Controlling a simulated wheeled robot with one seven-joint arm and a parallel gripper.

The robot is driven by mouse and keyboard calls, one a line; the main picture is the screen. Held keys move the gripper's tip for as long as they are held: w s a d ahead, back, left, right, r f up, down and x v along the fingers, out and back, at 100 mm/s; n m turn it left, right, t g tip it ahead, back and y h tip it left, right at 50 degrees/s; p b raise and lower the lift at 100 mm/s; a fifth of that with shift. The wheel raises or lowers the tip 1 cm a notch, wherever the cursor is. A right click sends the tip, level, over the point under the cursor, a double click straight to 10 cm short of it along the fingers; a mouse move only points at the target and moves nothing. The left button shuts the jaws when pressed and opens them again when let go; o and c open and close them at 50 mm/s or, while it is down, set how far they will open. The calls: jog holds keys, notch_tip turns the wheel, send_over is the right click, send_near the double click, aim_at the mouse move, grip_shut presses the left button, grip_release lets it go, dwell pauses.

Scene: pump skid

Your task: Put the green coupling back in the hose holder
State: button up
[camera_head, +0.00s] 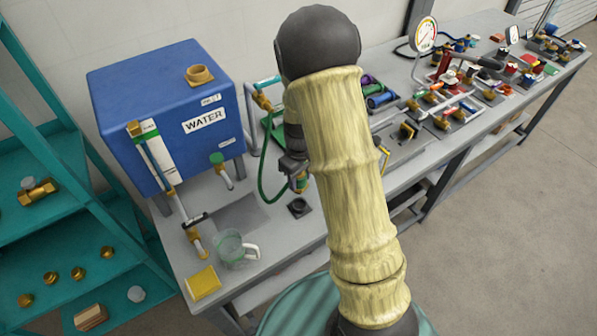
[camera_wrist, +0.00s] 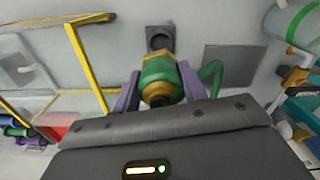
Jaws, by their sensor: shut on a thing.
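The green coupling (camera_wrist: 158,72) is a green and brass piece held between the two purple fingers of my gripper (camera_wrist: 158,88) in the wrist view. In the head view my gripper (camera_head: 299,183) hangs above the bench, and the coupling's brass part just shows there. A green hose (camera_head: 264,170) runs from it in a loop to the left; a piece of it also shows in the wrist view (camera_wrist: 212,72). A small black square block with a round opening, which looks like the hose holder (camera_head: 299,207), sits on the bench just below my gripper. It shows beyond the coupling in the wrist view (camera_wrist: 160,38), apart from it.
A blue water tank (camera_head: 165,110) stands at the left. A clear jug (camera_head: 235,250) and a yellow sponge (camera_head: 202,283) are near the front left edge. Fittings, a gauge (camera_head: 426,35) and pipework crowd the right. The bench around the block is mostly clear.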

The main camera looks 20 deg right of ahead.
aim_at(301, 191)
jog(key=shift+s, duration=0.15)
jog(key=shift+f, duration=0.2)
notch_tip(301, 191, down, 5)
jog(key=b, duration=0.4)
jog(key=shift+f, duration=0.15)
dwell(0.9)
jog(key=shift+s+d+f+b, duration=0.1)
jog(key=shift+f+b, duration=0.1)
jog(key=shift+b, duration=0.15)
dwell(0.4)
jog(key=shift+f+b, duration=1)
jog(key=shift+f, duration=0.45)
dwell(0.4)
jog(key=o, duration=1.3)
jog(key=shift+c, duration=0.2)
